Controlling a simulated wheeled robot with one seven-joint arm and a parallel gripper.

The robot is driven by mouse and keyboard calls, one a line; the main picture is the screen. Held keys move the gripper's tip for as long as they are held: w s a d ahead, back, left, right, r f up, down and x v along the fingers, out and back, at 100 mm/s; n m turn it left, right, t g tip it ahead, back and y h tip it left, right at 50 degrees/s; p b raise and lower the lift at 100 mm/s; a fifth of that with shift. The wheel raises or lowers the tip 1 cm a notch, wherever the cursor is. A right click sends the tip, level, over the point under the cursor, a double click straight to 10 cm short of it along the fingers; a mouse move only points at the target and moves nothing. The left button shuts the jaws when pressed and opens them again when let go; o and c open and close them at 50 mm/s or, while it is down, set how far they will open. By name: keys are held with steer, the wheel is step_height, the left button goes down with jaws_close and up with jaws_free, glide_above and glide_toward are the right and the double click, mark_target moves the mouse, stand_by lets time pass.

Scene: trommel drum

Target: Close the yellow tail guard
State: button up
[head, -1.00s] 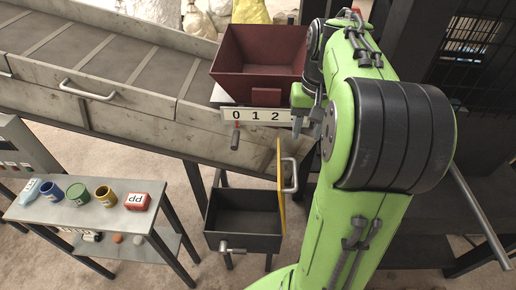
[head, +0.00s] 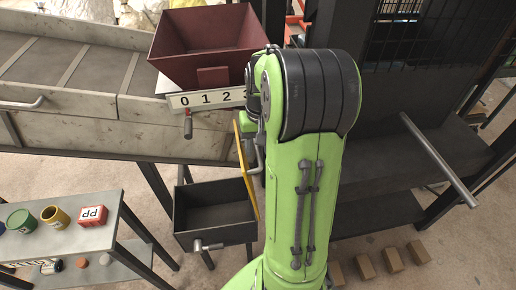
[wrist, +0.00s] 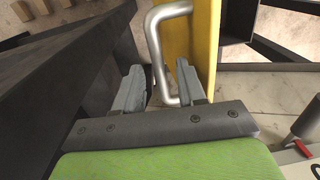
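The yellow tail guard (head: 246,172) stands edge-on, swung out at the right side of a dark open box (head: 213,218). Its grey bar handle (head: 257,160) faces my arm. In the wrist view the yellow panel (wrist: 192,45) stands upright, with the bent handle (wrist: 157,50) on its left face. My gripper (wrist: 160,88) is open. Its two fingers are apart, with the lower end of the handle showing between them. I cannot tell whether either finger touches it. In the head view my arm hides the gripper.
A red hopper (head: 203,45) stands above a number plate (head: 206,97). A grey table (head: 70,235) with cups and a red box stands at left. A metal bar (head: 440,160) juts out at right, and several blocks (head: 392,260) lie on the floor.

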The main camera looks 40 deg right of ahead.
jaws_close()
stand_by(0.3)
steer(key=w+a+f, duration=0.3)
steer(key=w+a, duration=0.5)
steer(key=a, duration=0.3)
steer(key=shift+a, duration=0.35)
jaws_free()
